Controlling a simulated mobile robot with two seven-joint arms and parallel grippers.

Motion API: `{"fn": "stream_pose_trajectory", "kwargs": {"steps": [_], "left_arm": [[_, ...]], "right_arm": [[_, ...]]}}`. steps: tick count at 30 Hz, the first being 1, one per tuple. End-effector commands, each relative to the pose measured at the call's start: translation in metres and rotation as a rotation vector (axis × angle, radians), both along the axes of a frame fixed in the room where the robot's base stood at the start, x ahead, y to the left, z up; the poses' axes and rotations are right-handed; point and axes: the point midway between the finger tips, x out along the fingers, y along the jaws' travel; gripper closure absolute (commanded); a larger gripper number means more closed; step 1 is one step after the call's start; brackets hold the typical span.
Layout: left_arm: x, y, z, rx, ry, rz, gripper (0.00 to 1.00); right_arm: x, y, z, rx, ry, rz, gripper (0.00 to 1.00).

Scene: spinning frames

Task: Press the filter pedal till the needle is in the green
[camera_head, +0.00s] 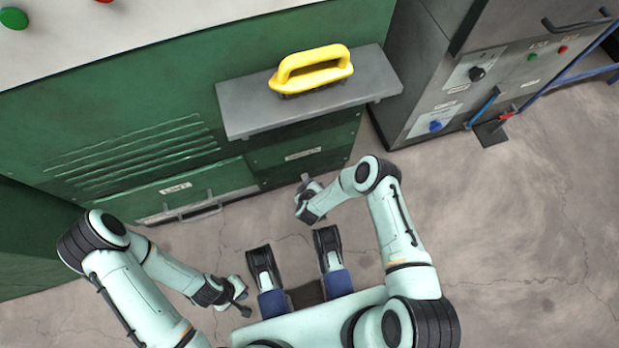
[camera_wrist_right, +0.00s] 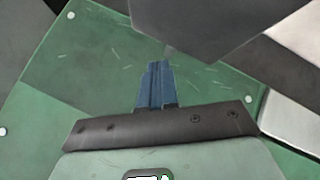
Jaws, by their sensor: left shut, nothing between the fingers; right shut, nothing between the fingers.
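A dark pedal-like plate (camera_head: 490,132) with a red part lies on the floor by the grey machine at the right; I cannot tell whether it is the filter pedal. No gauge, needle or green zone can be made out. My right gripper (camera_head: 306,181) is shut and empty, low in front of the green machine's lower panel. In the right wrist view its blue fingers (camera_wrist_right: 155,66) are together, before a green panel (camera_wrist_right: 100,60). My left gripper (camera_head: 243,298) is shut and empty, low over the floor beside my base.
A grey shelf (camera_head: 240,112) juts from the green machine (camera_head: 120,90) above my right gripper, with a yellow-handled tool (camera_head: 318,66) on it. A drawer labelled LINT (camera_head: 175,189) is at lower left. The grey machine (camera_head: 440,80) has knobs and levers. Floor at right (camera_head: 520,240) is clear.

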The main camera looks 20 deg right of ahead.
Motion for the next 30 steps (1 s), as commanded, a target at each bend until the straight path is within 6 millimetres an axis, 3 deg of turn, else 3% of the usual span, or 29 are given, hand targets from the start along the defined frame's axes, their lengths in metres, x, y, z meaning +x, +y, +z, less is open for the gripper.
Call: {"fn": "stream_pose_trajectory", "kwargs": {"steps": [30], "left_arm": [[0.0, 0.0, -0.001, 0.0, 0.0, 0.0, 1.0]], "right_arm": [[0.0, 0.0, -0.013, 0.0, 0.0, 0.0, 1.0]]}}
